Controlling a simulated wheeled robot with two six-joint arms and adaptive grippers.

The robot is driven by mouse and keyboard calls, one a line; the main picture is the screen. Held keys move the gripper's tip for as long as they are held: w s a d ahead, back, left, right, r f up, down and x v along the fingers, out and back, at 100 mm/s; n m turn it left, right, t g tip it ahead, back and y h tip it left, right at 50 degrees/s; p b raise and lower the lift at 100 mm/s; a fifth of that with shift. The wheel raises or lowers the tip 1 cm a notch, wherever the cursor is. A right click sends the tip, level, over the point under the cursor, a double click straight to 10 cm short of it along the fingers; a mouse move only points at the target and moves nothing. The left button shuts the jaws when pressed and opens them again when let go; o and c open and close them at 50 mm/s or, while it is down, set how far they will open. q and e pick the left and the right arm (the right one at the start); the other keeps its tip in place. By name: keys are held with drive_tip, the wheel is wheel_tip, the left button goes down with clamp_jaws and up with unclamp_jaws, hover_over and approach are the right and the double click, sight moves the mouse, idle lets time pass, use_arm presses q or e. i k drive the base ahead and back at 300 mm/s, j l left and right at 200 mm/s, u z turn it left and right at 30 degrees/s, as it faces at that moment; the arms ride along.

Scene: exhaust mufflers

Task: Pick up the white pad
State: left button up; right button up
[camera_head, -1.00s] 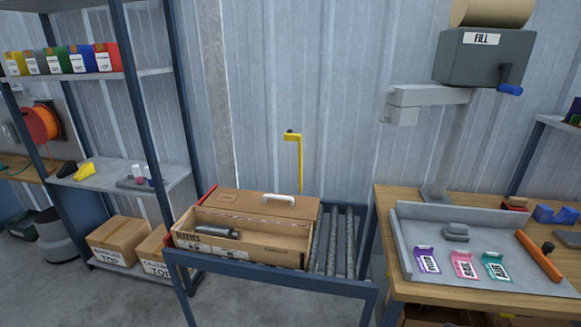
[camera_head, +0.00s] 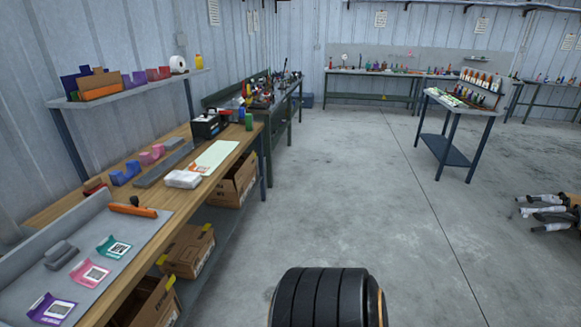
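A white pad (camera_head: 183,179), low and soft-looking with rounded edges, lies on the wooden workbench (camera_head: 207,185) at the left, in front of a pale green sheet. Nothing touches it from above. My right gripper (camera_head: 518,209) shows at the right edge, partly cut off. Its grey and white fingers point left and stand apart, with nothing visible between them. It is far to the right of the pad, over the floor. My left gripper is not in view.
A grey tray (camera_head: 88,240) with colored labeled packets and an orange-handled tool (camera_head: 134,210) is nearer on the bench. A black box (camera_head: 207,124) stands behind the pad. Cardboard boxes (camera_head: 187,250) sit below. A black ribbed cylinder (camera_head: 328,297) is at bottom center. The middle floor is open.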

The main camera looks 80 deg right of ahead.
sight(180, 179)
drive_tip(key=z, duration=1.55)
drive_tip(key=i+l+u, duration=0.35)
drive_tip(key=i, duration=0.45)
drive_tip(key=i+l+u, duration=0.35)
drive_tip(key=i+l, duration=0.35)
drive_tip(key=i+l+u, duration=0.35)
drive_tip(key=i+l, duration=0.3)
drive_tip(key=l, duration=0.15)
